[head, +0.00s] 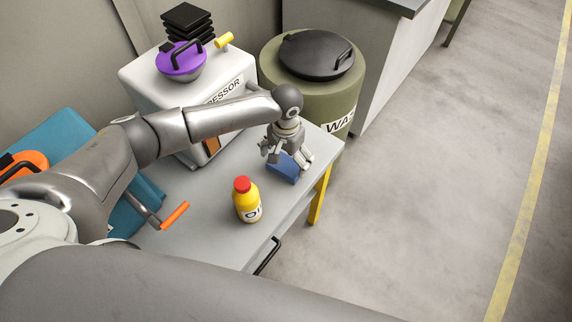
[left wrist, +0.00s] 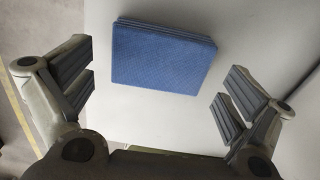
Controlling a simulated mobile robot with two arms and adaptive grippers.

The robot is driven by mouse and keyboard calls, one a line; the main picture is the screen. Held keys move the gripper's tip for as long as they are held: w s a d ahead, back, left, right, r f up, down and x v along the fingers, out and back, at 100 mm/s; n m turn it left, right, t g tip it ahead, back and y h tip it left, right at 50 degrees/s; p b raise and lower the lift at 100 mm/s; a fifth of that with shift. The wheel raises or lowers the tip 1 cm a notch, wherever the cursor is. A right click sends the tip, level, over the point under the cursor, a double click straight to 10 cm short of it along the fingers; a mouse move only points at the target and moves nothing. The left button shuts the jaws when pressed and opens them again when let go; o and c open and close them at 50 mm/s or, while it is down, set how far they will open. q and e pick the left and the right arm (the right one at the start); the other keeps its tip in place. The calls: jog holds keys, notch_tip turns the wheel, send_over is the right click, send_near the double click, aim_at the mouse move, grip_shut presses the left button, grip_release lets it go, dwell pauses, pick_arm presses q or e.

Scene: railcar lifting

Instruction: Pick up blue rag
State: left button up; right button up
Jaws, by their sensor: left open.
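The blue rag (head: 283,169) lies folded flat on the grey table near its far right corner. It also shows in the left wrist view (left wrist: 162,57), in the upper middle, with its layered folded edge at the top. My left gripper (head: 287,160) is above the rag in the head view and hides part of it. In the left wrist view my left gripper (left wrist: 158,92) is open, with its fingers spread wide on either side of the rag and nothing between them. The fingers do not appear to touch the rag. My right gripper is not in view.
A yellow oil bottle (head: 247,203) with a red cap stands on the table (head: 205,232) in front of the rag. The white compressor box (head: 143,88) stands behind, and a green waste bin (head: 271,66) stands beyond the table's far end. Open floor lies right.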

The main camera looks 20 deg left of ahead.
pick_arm(q)
jog(key=shift+f, duration=1)
jog(key=shift+c, duration=3.9)
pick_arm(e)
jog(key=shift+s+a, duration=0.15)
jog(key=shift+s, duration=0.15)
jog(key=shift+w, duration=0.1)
